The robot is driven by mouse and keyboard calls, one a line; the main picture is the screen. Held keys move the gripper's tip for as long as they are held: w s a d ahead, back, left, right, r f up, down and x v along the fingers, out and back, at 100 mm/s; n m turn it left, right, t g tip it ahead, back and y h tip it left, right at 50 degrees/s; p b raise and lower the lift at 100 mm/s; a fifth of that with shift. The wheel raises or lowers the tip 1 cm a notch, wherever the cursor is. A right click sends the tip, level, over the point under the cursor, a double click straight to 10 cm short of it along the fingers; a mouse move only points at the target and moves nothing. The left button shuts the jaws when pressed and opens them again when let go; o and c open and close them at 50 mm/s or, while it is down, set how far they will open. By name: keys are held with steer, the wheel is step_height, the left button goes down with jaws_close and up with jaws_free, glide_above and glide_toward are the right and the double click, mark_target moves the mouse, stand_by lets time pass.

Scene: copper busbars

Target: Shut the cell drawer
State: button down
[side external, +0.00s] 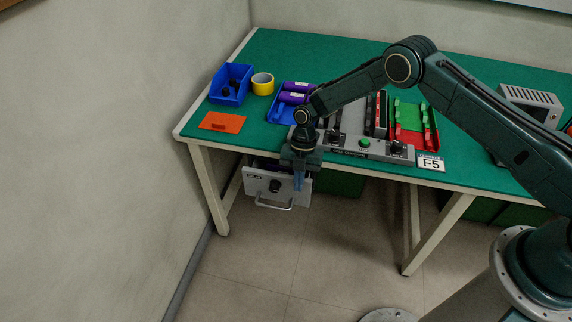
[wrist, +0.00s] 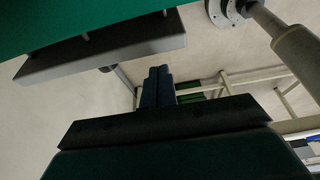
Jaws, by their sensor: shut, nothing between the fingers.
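The cell drawer (side external: 262,184) has a pale grey front with a dark knob and a bar handle (side external: 272,206), and sits below the table's front edge at the left. In the wrist view, a grey slab that looks like the drawer front (wrist: 120,48) stands out from the green tabletop, with a gap between them and a dark knob beneath it. My gripper (side external: 298,184) points down in front of the drawer's right part, its blue fingers shut and empty. In the wrist view, the fingers (wrist: 157,85) appear apart from the slab. The drawer's inside is hidden.
The green table (side external: 310,60) carries a blue bin (side external: 231,84), yellow tape (side external: 262,84), an orange card (side external: 222,122), a grey control panel (side external: 365,146) and a red-green tray (side external: 415,120). A table leg (side external: 411,235) stands right of the drawer. The floor before the drawer is clear.

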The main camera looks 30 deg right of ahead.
step_height(320, 180, up, 9)
steer(key=shift+w+d+r, duration=0.2)
steer(key=shift+w+d, duration=0.2)
steer(key=shift+a, duration=0.1)
steer(key=w+a+t+h, duration=0.2)
steer(key=a+t+h, duration=0.2)
steer(key=a, duration=0.9)
steer(key=shift+w+t+h, duration=0.3)
